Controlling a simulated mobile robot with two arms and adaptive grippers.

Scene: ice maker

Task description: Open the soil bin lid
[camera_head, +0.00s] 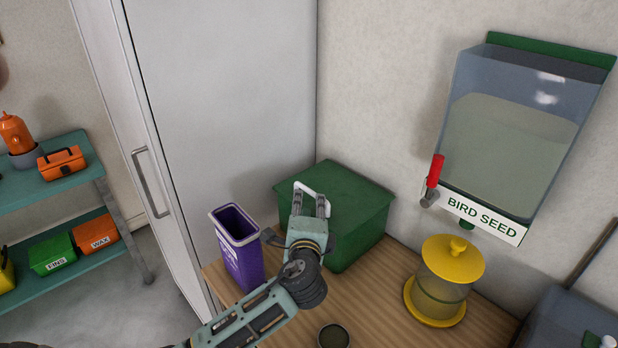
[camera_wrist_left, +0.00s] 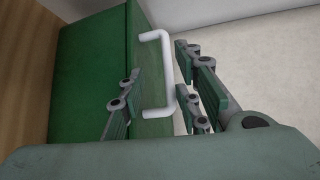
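The soil bin is a green box (camera_head: 358,237) on the wooden table, with a flat green lid (camera_head: 345,186) that is closed. A white handle (camera_head: 308,188) stands on the lid; it also shows in the left wrist view (camera_wrist_left: 158,75). My left gripper (camera_head: 310,208) is over the lid at the handle. In the left wrist view its fingers (camera_wrist_left: 165,100) are apart, with the handle between or just beyond them. I cannot tell whether they touch it. My right gripper does not show.
A purple open container (camera_head: 240,255) stands left of the bin. A yellow-topped feeder (camera_head: 440,280) and a small dark cup (camera_head: 333,337) stand on the table (camera_head: 385,300). A bird seed dispenser (camera_head: 510,135) hangs on the wall. A white cabinet (camera_head: 220,90) stands behind at left.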

